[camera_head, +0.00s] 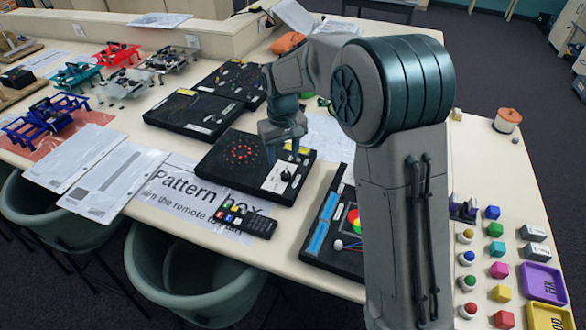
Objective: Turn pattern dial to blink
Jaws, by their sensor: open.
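The pattern box (217,166) is a black slab on the table with a ring of lit red lights on its top. A white panel (272,184) at its right end bears the small black pattern dial (286,175). My gripper (284,154) points down over the right part of the box, just behind and above the dial in the picture. It is open, with no object seen between its fingers. I cannot tell whether it touches the dial. The panel's markings and the dial's setting are too small to read.
A black remote (245,221) lies in front of the box on a "Pattern box" sheet (165,196). Other black boards (194,113) stand behind. A board with coloured discs (322,238) is at the right, partly behind my arm. Small drone-like models (45,120) stand at the left.

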